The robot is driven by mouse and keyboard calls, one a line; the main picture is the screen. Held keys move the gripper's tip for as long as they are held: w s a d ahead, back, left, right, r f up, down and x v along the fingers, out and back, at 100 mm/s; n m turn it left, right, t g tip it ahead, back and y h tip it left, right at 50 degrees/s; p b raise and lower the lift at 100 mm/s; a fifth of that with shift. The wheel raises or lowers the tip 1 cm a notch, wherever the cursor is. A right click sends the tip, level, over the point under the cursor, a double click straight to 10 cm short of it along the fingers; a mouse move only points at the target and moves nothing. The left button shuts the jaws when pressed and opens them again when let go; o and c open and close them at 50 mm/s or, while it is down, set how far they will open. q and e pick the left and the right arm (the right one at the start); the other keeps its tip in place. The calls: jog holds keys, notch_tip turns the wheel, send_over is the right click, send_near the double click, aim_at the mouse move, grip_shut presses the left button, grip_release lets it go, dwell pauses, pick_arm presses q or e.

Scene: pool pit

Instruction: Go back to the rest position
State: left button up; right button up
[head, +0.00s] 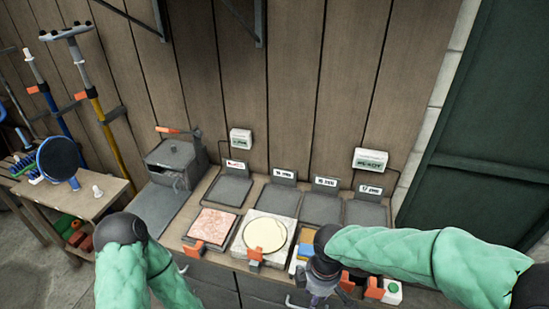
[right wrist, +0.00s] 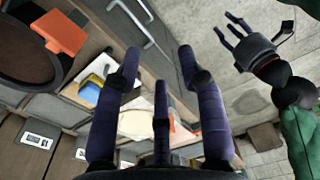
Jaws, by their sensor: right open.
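My right arm, in a green sleeve, comes in from the right in the head view. My right gripper (head: 318,288) hangs over the front edge of the counter (head: 258,195), by a blue and yellow item (head: 305,252). In the right wrist view its purple fingers (right wrist: 158,62) are spread, with nothing between them. My left arm shows at the bottom left of the head view, its gripper out of that picture. My left gripper (right wrist: 250,38) shows at the top right of the right wrist view, fingers apart and empty, above the floor.
The counter holds a pink slab (head: 213,223), a pale round disc (head: 265,235) on a white tile, several grey trays and a metal box (head: 175,155). A green-button box (head: 393,289) sits near my right forearm. A wooden table (head: 95,209) stands left. Open floor (right wrist: 262,110) lies beside the counter.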

jog(key=s+f+m+y, duration=0.1)
jog(key=s+f+m, duration=0.2)
jog(key=f+m, duration=0.5)
jog(key=s+f+m+y, duration=0.2)
jog(key=f+m, duration=0.6)
jog(key=f, duration=1.1)
jog(key=shift+s+a+f+t, duration=0.3)
jog(key=shift+s+a+f, duration=0.1)
jog(key=shift+s, duration=0.85)
